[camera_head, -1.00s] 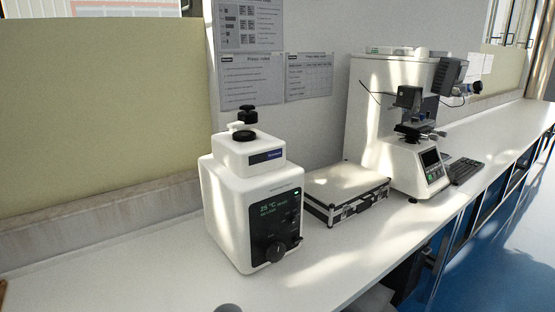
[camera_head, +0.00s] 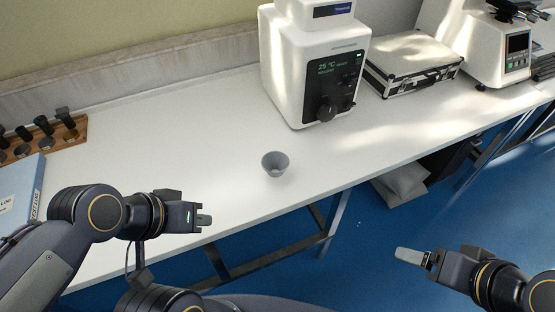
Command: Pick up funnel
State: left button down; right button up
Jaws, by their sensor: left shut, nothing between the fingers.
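The funnel (camera_head: 275,164) is a small grey cup-like piece with its wide mouth up. It stands on the white bench (camera_head: 190,145), in front of the white device. Its lower part is hard to make out. My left gripper (camera_head: 205,220) is over the bench's front edge, left of and nearer than the funnel, apart from it. It is shut and empty. My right gripper (camera_head: 408,257) is at the lower right, over the blue floor and away from the bench. It is seen side-on, so its opening cannot be told.
A white device with a display (camera_head: 315,70) stands behind the funnel. A silver case (camera_head: 413,62) and a tester (camera_head: 500,50) are farther right. A wooden rack (camera_head: 68,135) with dark knobs and a blue binder (camera_head: 22,190) are at left. The bench around the funnel is clear.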

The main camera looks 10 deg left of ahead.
aim_at(271, 161)
jog(key=i+l+u, duration=0.1)
jog(key=u, duration=0.8)
jog(key=l+u, duration=0.85)
jog(key=l, duration=0.85)
jog(key=k+l+u, duration=0.1)
jog(key=l, duration=0.4)
